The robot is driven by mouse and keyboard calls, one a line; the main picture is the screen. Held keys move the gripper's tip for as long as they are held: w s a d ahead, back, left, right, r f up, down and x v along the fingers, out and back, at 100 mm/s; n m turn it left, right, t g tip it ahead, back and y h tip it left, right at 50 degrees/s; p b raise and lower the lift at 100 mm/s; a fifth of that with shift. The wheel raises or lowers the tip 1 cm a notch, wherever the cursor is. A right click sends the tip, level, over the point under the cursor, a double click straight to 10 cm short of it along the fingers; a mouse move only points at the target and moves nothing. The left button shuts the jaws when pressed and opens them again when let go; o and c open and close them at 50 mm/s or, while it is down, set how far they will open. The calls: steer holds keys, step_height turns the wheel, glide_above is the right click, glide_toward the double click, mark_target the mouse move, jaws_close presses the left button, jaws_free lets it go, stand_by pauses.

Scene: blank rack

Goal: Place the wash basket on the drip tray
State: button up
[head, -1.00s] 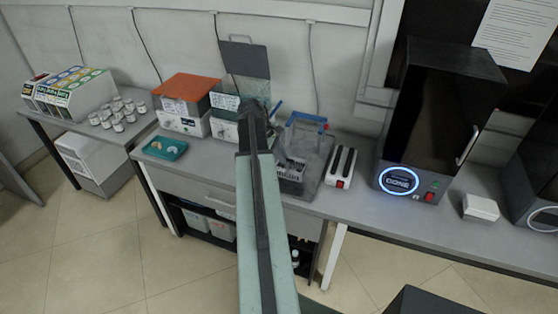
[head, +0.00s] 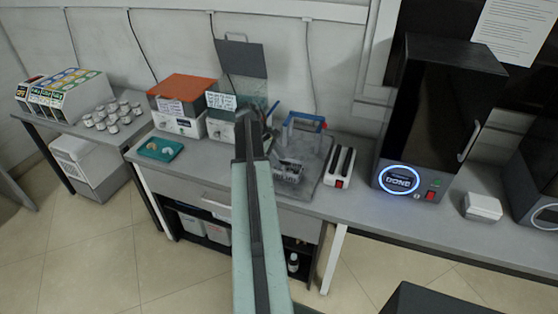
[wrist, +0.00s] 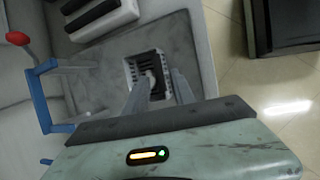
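The wash basket (head: 289,174) is a small grey slotted basket, standing on the grey drip tray (head: 318,170) as far as I can tell. In the wrist view the basket (wrist: 131,72) has a pale shape inside, and the tray surface (wrist: 185,40) shows around it. My gripper (wrist: 162,76) is over the basket with its two blue-grey fingers apart; one overlaps the basket and one is by its side. I see nothing pinched between them. In the head view my arm hides the fingers and part of the basket.
A blue frame (head: 289,128) stands at the back of the tray, showing a red-tipped lever (wrist: 17,38) in the wrist view. A white device with black strips (head: 340,167) is close on the right. Boxes (head: 182,88) and a teal dish (head: 160,149) are left.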

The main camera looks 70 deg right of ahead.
steer(key=shift+r, duration=0.1)
steer(key=shift+r+p, duration=0.2)
steer(key=shift+p, duration=0.1)
steer(key=p+v, duration=1)
steer(key=v, duration=0.1)
steer(key=shift+w+r, duration=0.15)
steer(key=shift+r, duration=0.1)
steer(key=shift+a, duration=0.1)
